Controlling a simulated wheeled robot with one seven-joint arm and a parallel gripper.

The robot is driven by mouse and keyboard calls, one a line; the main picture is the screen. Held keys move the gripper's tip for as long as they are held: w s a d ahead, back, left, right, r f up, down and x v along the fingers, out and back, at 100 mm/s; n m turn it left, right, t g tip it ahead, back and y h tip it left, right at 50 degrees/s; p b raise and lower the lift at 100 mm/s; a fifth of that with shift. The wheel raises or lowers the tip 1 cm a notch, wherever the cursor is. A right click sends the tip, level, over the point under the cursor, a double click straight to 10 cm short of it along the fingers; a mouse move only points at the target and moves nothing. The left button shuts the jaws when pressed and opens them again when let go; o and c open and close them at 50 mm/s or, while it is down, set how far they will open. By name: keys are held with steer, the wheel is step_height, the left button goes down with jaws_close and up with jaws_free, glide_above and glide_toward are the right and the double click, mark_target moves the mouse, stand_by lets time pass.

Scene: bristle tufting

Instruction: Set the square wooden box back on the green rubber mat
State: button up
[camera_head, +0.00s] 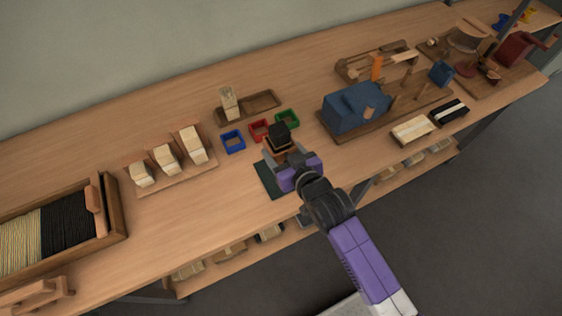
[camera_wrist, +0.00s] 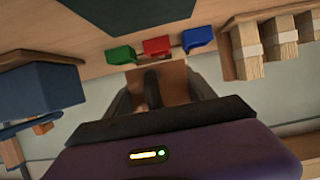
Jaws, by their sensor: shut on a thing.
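The square wooden box (camera_head: 279,148) is between the fingers of my gripper (camera_head: 285,158), with a black block or tuft of bristles at its top. In the wrist view the box's brown wood (camera_wrist: 174,82) shows between the two dark fingers, partly covered by a dark rounded shape. My gripper is shut on the box. The dark green rubber mat (camera_head: 268,180) lies on the bench under and left of my gripper, partly hidden by it. I cannot tell whether the box touches the mat.
Small blue (camera_head: 233,142), red (camera_head: 259,130) and green (camera_head: 288,119) trays sit just behind the box. A rack of wooden blocks (camera_head: 178,179) stands left. A board with a blue block (camera_head: 353,108) stands right. The bench front edge is close to the mat.

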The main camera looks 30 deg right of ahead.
mark_target(281, 163)
steer(key=shift+f, duration=3.4)
steer(key=shift+f, duration=0.2)
steer(key=o, duration=1.5)
steer(key=shift+r, duration=0.25)
steer(key=shift+s, duration=0.35)
steer(key=v, duration=1.1)
steer(key=shift+s+r+b, duration=0.1)
steer(key=shift+s+b, duration=0.05)
steer(key=shift+b, duration=0.25)
